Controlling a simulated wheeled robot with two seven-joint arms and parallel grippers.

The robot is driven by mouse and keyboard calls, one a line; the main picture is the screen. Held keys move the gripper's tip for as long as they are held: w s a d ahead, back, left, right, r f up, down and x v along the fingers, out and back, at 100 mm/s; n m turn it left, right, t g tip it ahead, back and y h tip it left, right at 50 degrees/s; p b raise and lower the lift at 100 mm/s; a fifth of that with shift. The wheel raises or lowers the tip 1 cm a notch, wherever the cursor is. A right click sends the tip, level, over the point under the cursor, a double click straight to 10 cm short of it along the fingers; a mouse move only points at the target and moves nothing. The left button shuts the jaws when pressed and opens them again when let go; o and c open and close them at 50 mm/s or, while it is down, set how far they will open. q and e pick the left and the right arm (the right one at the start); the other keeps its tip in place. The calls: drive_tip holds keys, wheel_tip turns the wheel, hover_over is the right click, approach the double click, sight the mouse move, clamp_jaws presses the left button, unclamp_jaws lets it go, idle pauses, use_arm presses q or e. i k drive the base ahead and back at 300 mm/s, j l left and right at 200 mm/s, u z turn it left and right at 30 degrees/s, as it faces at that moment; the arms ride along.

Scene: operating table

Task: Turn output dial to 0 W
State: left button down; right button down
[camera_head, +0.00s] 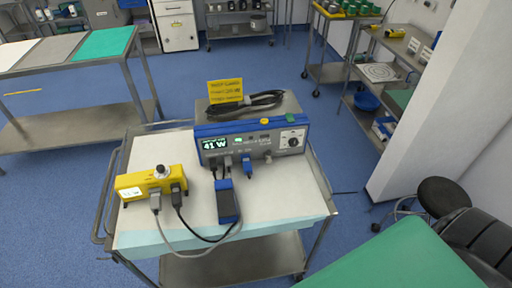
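A blue and grey generator unit (240,148) stands at the back of a steel cart. Its green display (214,144) reads 41 W. A dial with a dark knob on a white face (292,138) is at the right end of its front panel; the pointer's exact setting is too small to read. A yellow box (143,184) with a knob on top (161,171) and a small display stands at the cart's left. Neither of my grippers shows in the head view.
The cart top (290,192) is clear at the right front. Cables and a blue plug block (228,203) lie in front of the generator. A yellow sign (225,91) and coiled black cable (262,103) sit behind it. A green-covered surface (395,262) is at bottom right.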

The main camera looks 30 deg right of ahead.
sight(293, 142)
drive_tip(key=l+z, duration=0.15)
drive_tip(key=l, duration=0.5)
drive_tip(key=i+l+z, duration=0.1)
drive_tip(key=l, duration=0.5)
